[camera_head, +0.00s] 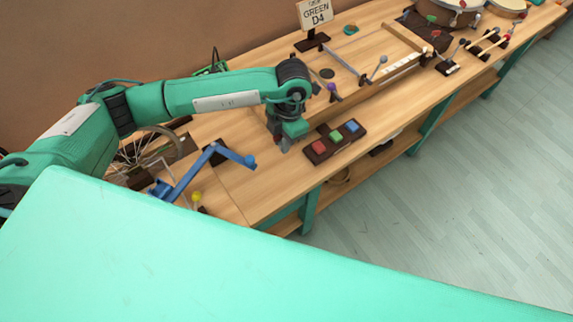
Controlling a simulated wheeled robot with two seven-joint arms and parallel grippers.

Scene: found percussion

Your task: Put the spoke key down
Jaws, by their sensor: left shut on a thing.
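My left arm reaches in from the left over the wooden bench (235,190). My left gripper (284,147) points down at the bench, just left of a dark block with red, green and blue buttons (335,140). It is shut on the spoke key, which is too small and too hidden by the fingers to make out. I cannot tell whether the key touches the bench top. My right gripper is not in view.
A blue crank (195,172) and a spoked wheel (150,150) stand left of the gripper. A yellow-headed mallet (197,197) is near the front edge. Bare bench lies in front of the gripper.

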